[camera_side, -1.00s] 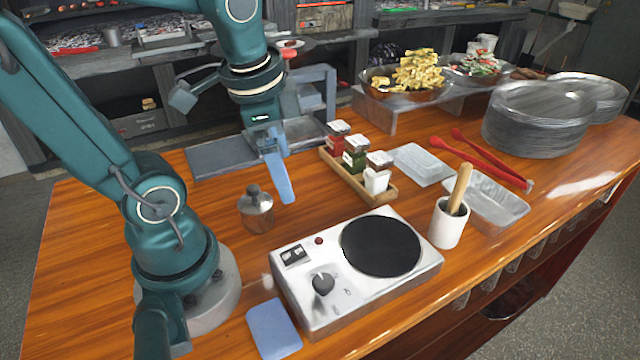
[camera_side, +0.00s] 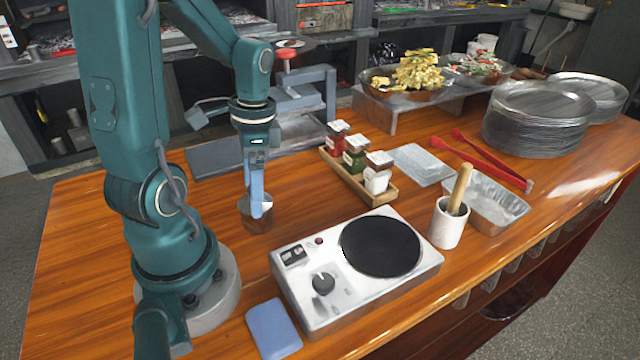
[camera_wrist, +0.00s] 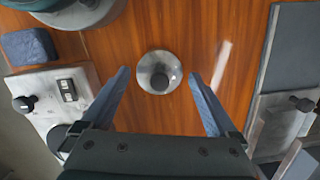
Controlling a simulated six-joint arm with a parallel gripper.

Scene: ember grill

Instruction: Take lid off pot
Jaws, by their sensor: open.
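The small metal pot (camera_side: 258,222) stands on the wooden table between my base and the hot plate. Its lid (camera_wrist: 158,72) with a dark round knob shows from above in the wrist view, and the lid sits on the pot. My gripper (camera_side: 257,212) points straight down at the pot, and its blue fingers hide the knob and much of the lid in the side view. In the wrist view my gripper (camera_wrist: 157,78) is open, with one finger on each side of the lid and a gap to both. The fingers do not touch the knob.
A hot plate (camera_side: 345,270) with a black disc stands in front right of the pot. A blue pad (camera_side: 273,329) lies at its left. A spice rack (camera_side: 358,178) is behind right, and a grey press (camera_side: 230,157) is behind. Bare table surrounds the pot.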

